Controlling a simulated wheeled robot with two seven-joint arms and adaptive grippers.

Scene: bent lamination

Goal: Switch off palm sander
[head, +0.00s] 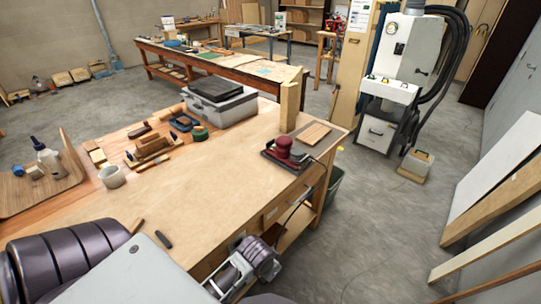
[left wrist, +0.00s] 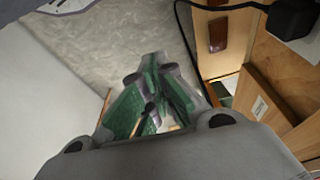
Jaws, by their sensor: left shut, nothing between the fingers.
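The palm sander (head: 283,147) is dark red with a black base. It stands upright on a dark flat pad near the right end of the workbench (head: 215,190). Its switch is too small to make out. A dark cord runs from it over the bench edge. My left gripper (head: 268,262) is low beside the bench's front edge, well apart from the sander. Its green-padded fingers (left wrist: 150,95) are shut and empty in the left wrist view. My right gripper is in neither view.
A grey case (head: 220,108) and hand tools lie further left. The middle of the bench top is clear.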

